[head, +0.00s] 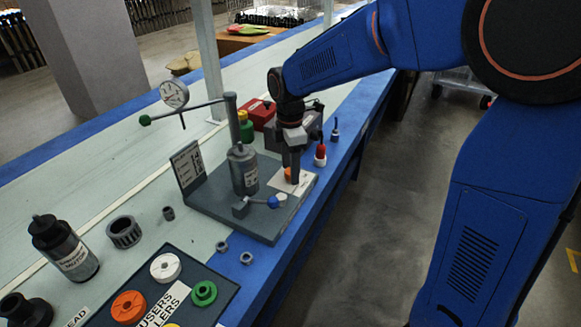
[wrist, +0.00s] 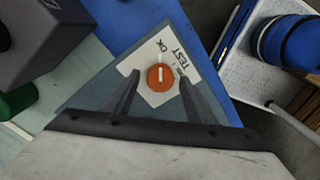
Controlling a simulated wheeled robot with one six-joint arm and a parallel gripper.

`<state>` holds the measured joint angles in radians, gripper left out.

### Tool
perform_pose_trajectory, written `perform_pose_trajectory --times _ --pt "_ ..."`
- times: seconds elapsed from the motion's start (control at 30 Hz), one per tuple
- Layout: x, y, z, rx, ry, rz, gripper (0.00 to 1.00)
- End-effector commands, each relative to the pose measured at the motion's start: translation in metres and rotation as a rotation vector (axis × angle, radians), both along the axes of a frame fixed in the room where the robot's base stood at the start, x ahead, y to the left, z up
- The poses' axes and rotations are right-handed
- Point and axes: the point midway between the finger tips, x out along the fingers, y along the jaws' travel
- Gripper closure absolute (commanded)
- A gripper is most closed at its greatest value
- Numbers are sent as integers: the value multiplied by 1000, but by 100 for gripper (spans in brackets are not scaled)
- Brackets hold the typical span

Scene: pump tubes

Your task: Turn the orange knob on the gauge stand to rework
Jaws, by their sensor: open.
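The gauge stand (head: 222,207) is a grey base on the bench with a dial gauge (head: 174,93) on a post and a grey cylinder (head: 243,170). The orange knob (head: 291,174) is on a white label plate at its right corner. In the wrist view the knob (wrist: 160,76) is round, with a white line pointing up, roughly toward the word OK; TEST is to its right. I cannot read a rework mark. My gripper (head: 291,160) points down above the knob. In the wrist view its open fingers (wrist: 158,79) straddle the knob; contact is unclear.
A blue-tipped lever (head: 262,202) is at the stand's front. A red box (head: 262,112), a grey block and a red-and-white plug (head: 320,155) are behind and right. A dark tray with coloured rings (head: 165,290) is in front. The bench's blue edge is close on the right.

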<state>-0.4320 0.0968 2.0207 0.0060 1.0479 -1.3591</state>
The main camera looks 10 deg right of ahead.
Motion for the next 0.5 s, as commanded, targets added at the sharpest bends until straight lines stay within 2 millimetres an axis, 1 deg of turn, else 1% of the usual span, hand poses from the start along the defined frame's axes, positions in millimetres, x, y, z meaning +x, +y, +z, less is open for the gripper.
perform_pose_trajectory --times 0.07,0.17,0.2,0.23,0.27,0.5 --pt "0 0 0 0 0 0 49" --pt "0 0 0 0 0 0 71" --pt "0 0 0 0 0 0 80" --pt "0 0 0 0 0 0 87" --pt "0 0 0 0 0 0 90" --pt "0 0 0 0 0 -14 90"
